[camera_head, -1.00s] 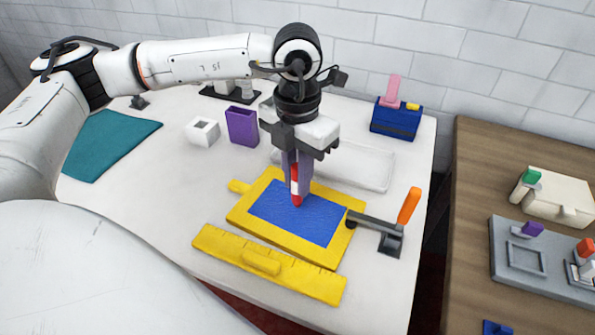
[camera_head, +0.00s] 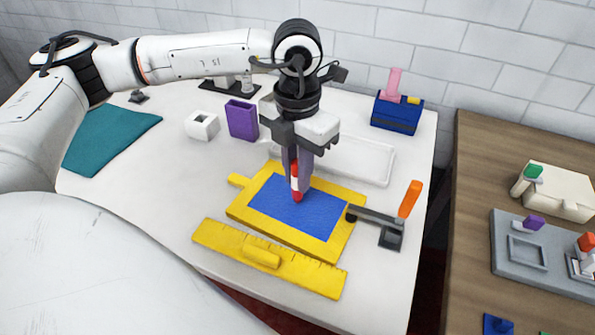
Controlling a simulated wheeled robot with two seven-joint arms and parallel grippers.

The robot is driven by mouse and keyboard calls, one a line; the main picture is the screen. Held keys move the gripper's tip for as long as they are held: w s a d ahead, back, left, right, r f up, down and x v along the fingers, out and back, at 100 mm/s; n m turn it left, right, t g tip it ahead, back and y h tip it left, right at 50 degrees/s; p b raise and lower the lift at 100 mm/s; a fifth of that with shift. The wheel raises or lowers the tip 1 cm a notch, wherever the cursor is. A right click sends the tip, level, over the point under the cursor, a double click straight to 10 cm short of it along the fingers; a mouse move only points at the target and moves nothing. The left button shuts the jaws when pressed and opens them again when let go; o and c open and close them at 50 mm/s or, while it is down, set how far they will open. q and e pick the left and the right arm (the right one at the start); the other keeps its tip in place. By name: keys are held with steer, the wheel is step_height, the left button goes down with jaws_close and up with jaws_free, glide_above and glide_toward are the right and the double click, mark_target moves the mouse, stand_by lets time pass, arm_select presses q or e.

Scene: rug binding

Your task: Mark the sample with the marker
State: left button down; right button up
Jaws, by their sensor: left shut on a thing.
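The sample is a blue rectangle (camera_head: 312,217) inside a yellow frame (camera_head: 240,212) that lies flat on the white table. My left gripper (camera_head: 296,182) points down over the upper part of the blue sample. It is shut on the marker (camera_head: 296,187), which is red and white and upright with its red end down. The lower end of the marker is at or just above the blue surface; I cannot tell whether it touches. My right gripper is not in view.
A yellow ruler (camera_head: 225,246) lies in front of the frame. A clamp with an orange handle (camera_head: 410,199) is at the frame's right.

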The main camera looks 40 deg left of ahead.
arm_select(q)
steer(key=shift+f+b, duration=0.5)
stand_by(1.6)
steer(key=shift+r, duration=0.1)
steer(key=shift+r+p, duration=2.15)
steer(key=shift+r, duration=1.35)
